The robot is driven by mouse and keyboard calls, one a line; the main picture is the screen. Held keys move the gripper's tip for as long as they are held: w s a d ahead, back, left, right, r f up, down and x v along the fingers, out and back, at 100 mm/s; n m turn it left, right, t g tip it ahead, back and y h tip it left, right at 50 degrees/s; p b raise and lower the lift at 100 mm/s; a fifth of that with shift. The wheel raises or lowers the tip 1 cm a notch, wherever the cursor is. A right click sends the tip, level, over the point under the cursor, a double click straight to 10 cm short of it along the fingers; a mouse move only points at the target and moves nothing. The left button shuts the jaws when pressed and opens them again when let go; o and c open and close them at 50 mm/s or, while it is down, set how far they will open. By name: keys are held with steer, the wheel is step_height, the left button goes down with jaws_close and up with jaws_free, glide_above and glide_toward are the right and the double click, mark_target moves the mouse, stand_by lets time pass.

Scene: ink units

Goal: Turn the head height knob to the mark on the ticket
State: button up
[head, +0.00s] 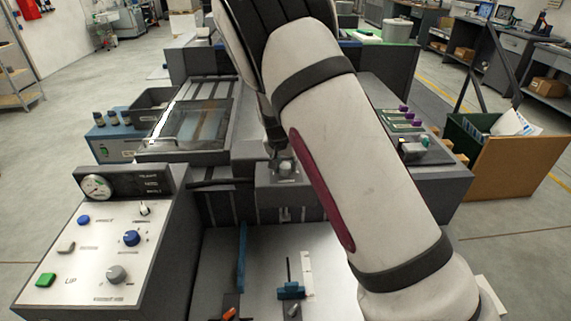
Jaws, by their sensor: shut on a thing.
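A pale grey knob (285,168) sits on a dark grey block at the middle of the machine, and I take it as the head height knob. My gripper (276,151) is at this knob, pointing down, with its fingers shut on it. The gripper is small in this view and partly hidden by my arm. The knob's pointer and scale marks are too small to read. I cannot make out the ticket for certain.
A control panel (100,246) with a gauge, knobs and buttons stands at the left. A clear-lidded tray (190,125) lies behind it. A blue slider (291,291) and white strip (307,273) are at the front. A brown bin (505,165) with papers stands right.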

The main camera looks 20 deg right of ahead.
steer(key=shift+m, duration=0.3)
steer(key=o, duration=1.1)
steer(key=v, duration=1.2)
steer(key=shift+w+a, duration=0.1)
steer(key=shift+w, duration=0.05)
